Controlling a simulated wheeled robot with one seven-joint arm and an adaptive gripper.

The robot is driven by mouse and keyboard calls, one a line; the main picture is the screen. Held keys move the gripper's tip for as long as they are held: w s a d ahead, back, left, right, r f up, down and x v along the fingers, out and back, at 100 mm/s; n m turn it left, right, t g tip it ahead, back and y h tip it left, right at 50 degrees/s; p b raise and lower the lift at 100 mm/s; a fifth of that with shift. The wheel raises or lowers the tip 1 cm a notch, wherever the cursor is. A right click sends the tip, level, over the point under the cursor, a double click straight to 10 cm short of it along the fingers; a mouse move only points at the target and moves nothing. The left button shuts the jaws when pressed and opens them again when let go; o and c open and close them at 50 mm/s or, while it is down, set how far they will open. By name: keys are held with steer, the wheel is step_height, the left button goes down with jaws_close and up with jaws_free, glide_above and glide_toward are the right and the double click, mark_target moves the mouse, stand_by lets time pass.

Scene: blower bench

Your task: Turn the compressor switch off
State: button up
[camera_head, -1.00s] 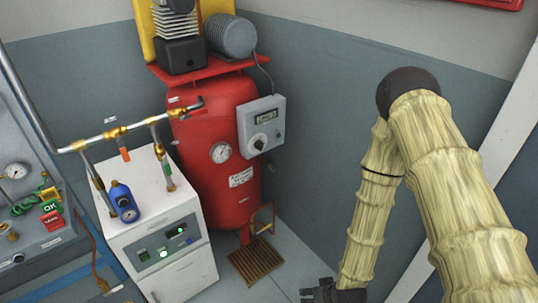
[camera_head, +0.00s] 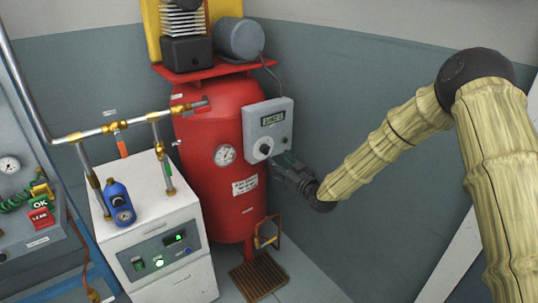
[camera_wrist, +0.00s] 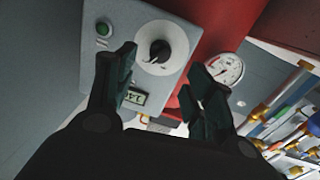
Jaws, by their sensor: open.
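The compressor is a red tank (camera_head: 215,125) with a grey control box (camera_head: 268,128) on its right side. The box carries a small display (camera_head: 272,119) and a black rotary switch (camera_head: 265,146) on a pale round plate. In the wrist view the switch (camera_wrist: 160,50) lies ahead of my fingers, toward the top, with a green button (camera_wrist: 103,30) to its left. My gripper (camera_head: 277,160) is just below the box in the head view. In the wrist view my gripper (camera_wrist: 163,80) is open and empty, its fingers apart, and the switch appears beyond the fingertips. Contact cannot be told.
A round gauge (camera_head: 225,155) sits on the tank, left of the box. A white cabinet (camera_head: 150,215) with a blue regulator (camera_head: 118,200) and brass-fitted pipes (camera_head: 115,128) stands to the left. A brown slatted grate (camera_head: 259,276) lies on the floor.

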mark_target(268, 152)
steer(key=x, duration=0.7)
steer(key=shift+w+a, duration=0.2)
steer(key=shift+w, duration=0.1)
steer(key=c, duration=1)
